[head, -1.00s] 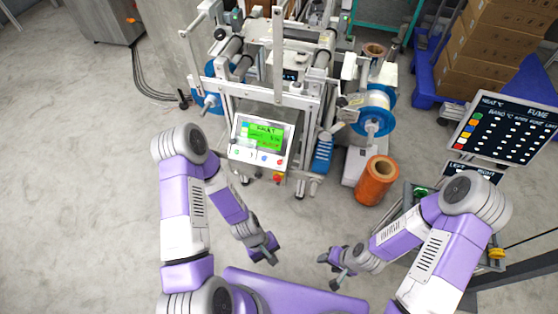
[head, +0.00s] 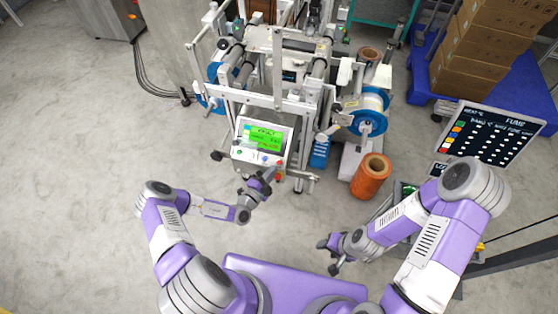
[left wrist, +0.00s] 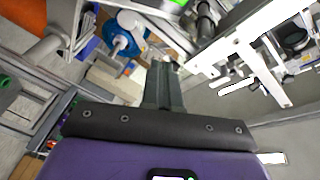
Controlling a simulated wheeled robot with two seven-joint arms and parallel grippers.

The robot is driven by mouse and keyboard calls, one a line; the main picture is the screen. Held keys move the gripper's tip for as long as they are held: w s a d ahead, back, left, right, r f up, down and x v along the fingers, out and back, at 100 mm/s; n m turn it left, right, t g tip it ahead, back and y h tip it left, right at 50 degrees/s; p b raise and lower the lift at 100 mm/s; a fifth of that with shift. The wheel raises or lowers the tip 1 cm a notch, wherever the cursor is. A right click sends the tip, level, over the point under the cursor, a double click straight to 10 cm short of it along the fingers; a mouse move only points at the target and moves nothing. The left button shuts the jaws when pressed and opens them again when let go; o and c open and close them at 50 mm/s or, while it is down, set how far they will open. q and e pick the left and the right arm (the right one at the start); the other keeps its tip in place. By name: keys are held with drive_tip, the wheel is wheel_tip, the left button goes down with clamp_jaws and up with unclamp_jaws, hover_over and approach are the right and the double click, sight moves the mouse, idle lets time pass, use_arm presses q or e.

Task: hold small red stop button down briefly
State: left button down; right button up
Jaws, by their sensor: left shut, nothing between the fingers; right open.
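The control panel (head: 262,141) of the machine has a lit green screen and a row of small buttons along its lower edge. The small red button (head: 280,163) is at the right end of that row. My left gripper (head: 269,176) is shut and empty, its fingertips just below the panel's lower right part; I cannot tell whether they touch it. In the left wrist view its closed fingers (left wrist: 164,75) point at the machine, and the red button cannot be made out. My right gripper (head: 329,256) is open and empty, low and right of centre, away from the panel.
An orange spool (head: 371,177) stands on the floor right of the machine. A tilted black display board (head: 491,137) is further right, near my right arm. Cardboard boxes (head: 490,50) sit on a blue pallet (head: 520,100).

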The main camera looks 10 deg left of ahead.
sight(279, 162)
use_arm(q)
drive_tip(key=shift+a, duration=0.1)
drive_tip(key=shift+w+f+b, duration=3.1)
drive_tip(key=shift+w+b, duration=0.05)
drive_tip(key=shift+b, duration=0.95)
drive_tip(key=shift+f, duration=0.1)
drive_tip(key=shift+w+f+b, duration=0.25)
drive_tip(key=shift+w+b, duration=0.05)
drive_tip(key=shift+b, duration=0.05)
drive_tip(key=shift+w+f+b, duration=0.3)
drive_tip(key=shift+b, duration=0.1)
idle(0.9)
drive_tip(key=shift+s+r+p, duration=0.6)
drive_tip(key=shift+r+p, duration=0.05)
drive_tip(key=shift+p, duration=0.3)
